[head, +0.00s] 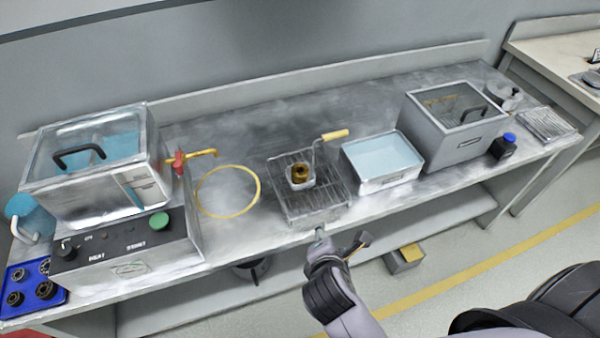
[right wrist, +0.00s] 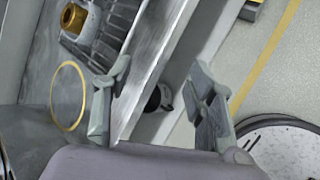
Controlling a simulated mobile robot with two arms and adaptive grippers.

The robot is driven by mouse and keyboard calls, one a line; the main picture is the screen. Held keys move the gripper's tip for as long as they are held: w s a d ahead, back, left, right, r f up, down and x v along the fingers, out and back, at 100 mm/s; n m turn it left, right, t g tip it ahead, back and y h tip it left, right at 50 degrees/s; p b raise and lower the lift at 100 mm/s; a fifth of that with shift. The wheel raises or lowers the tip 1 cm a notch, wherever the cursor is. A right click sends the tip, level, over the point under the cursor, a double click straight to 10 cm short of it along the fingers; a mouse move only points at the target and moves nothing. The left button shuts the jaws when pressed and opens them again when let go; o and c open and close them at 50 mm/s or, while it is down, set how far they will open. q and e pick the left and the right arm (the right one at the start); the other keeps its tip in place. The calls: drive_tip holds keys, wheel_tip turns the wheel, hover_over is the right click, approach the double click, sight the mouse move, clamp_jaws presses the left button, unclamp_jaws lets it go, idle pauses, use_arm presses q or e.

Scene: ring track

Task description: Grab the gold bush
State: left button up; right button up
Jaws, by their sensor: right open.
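The gold bush (head: 300,173) is a short gold-brown ring-shaped piece. It sits in a small pale holder (head: 301,184) on the wire rack (head: 330,206) in the middle of the counter. In the right wrist view the gold bush (right wrist: 73,18) shows at the top left, beyond the fingers. My right gripper (head: 342,240) is open and empty at the counter's front edge, nearer to me than the rack and apart from the bush. Its two spread fingers (right wrist: 160,75) show in the right wrist view. My left gripper is in neither view.
A yellow ring outline (head: 228,192) lies left of the rack. A lidded tank (head: 95,165) on a control box stands further left. Right of the rack are a water tray (head: 380,162), a grey lidded box (head: 455,130) and a blue-capped bottle (head: 504,147). A wire handle rises behind the rack.

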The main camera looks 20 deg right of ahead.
drive_tip(key=w+a+r+n+t+h, duration=0.1)
drive_tip(key=w+a+r+n+t, duration=0.4)
drive_tip(key=n, duration=0.6)
drive_tip(key=g, duration=0.1)
approach(300, 173)
drive_tip(key=shift+n, duration=0.4)
drive_tip(key=x, duration=0.9)
drive_tip(key=shift+w, duration=0.1)
drive_tip(key=c, duration=0.4)
drive_tip(key=shift+a, duration=0.15)
clamp_jaws()
